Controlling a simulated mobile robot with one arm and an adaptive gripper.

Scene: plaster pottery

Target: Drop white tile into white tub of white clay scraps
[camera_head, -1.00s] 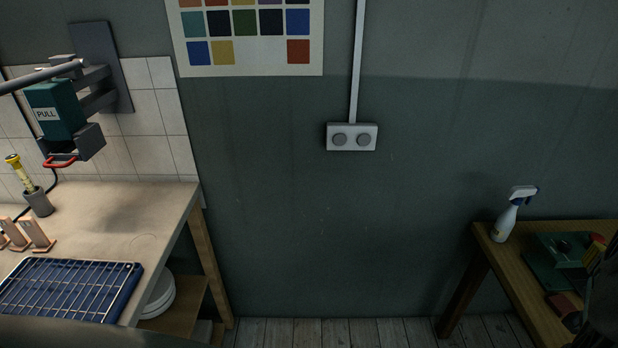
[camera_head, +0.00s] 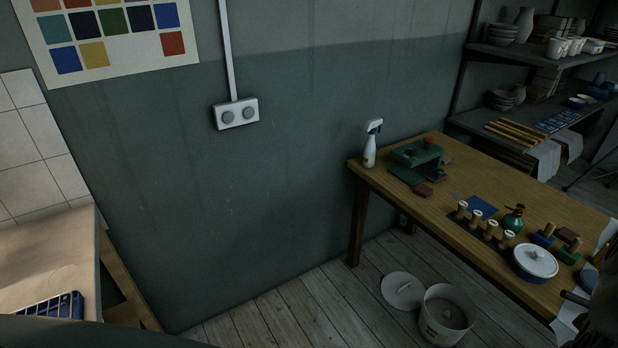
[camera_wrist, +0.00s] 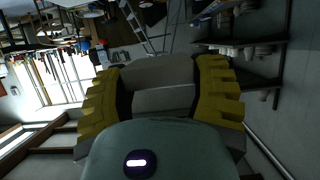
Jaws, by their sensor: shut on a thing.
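In the wrist view my gripper (camera_wrist: 160,88) has yellow ridged fingers, shut on a flat pale slab, the tile (camera_wrist: 158,73), which looks grey in the dim light. The tile spans the gap between the fingers. In the head view a white tub (camera_head: 432,328) stands open on the floor in front of the wooden table. Something pale lies inside it, too small to make out. The tub does not clearly show in the wrist view. The gripper is not clearly seen in the head view.
A round pale lid (camera_head: 402,291) lies beside the tub. A worktop (camera_head: 45,255) is at left. Plank floor (camera_head: 290,315) between them is clear.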

